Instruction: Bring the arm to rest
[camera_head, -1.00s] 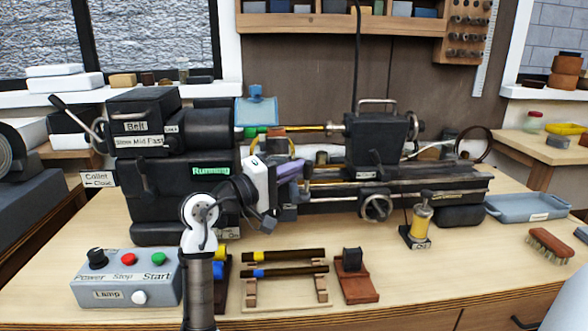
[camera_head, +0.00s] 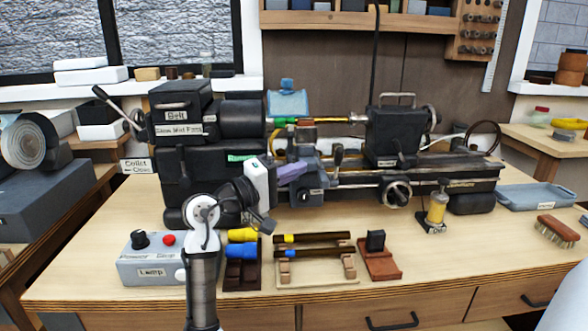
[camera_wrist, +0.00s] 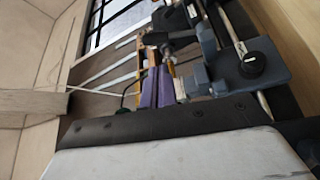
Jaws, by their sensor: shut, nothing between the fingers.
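My arm rises from the lower left of the head view, with its white elbow joint in front of the lathe. My gripper (camera_head: 303,167) has purple fingers that point right, beside the lathe's carriage. The fingers are shut and empty; they also show close together in the wrist view (camera_wrist: 158,72). The lathe (camera_head: 210,175) stands along the back of the bench, and my arm hides part of its front. A brass-coloured rod (camera_head: 330,119) runs between its headstock and tailstock.
A control box (camera_head: 150,262) stands at the front left, partly behind my arm. Yellow and blue handled tools (camera_head: 242,236), a rack with dark rods (camera_head: 315,270) and a brown block stand (camera_head: 380,258) lie in front. An oiler (camera_head: 437,208), brush (camera_head: 558,231) and blue tray (camera_head: 540,196) are right.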

